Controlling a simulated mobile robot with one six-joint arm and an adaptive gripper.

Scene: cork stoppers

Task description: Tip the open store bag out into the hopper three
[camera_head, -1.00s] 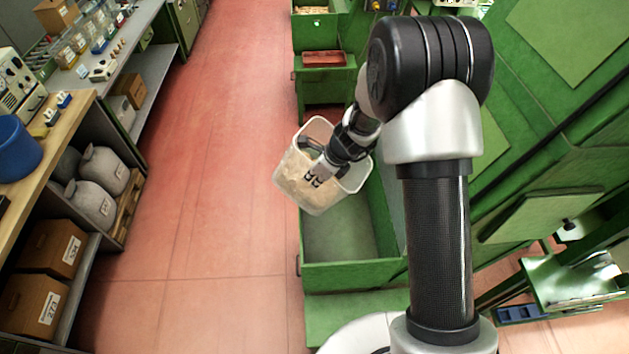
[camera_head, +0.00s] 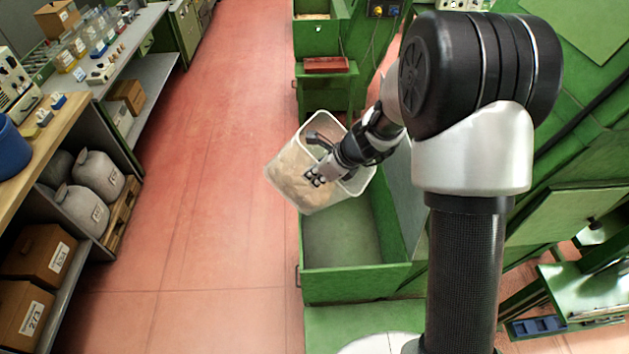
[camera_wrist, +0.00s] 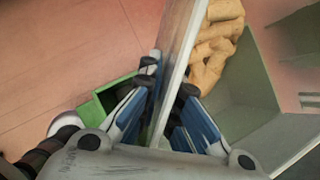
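Instead of a bag, I see a pale, translucent open-topped container (camera_head: 290,165) with tan corks inside, tilted in the air. My gripper (camera_head: 314,178) is shut on its wall. In the wrist view my fingers (camera_wrist: 170,78) pinch that wall (camera_wrist: 178,60) from both sides, and the corks (camera_wrist: 216,45) lie inside, to its right. An empty-looking open green hopper (camera_head: 340,238) stands below and slightly right of the container; I cannot read a number on it. The container's left part overhangs the floor.
More green bins (camera_head: 320,35) stand farther back, one with a red tray (camera_head: 326,65). Green machinery stands at the right. A workbench with shelves (camera_head: 75,110), sacks (camera_head: 85,205) and cartons (camera_head: 45,250) lines the left. The red floor (camera_head: 200,180) between is clear.

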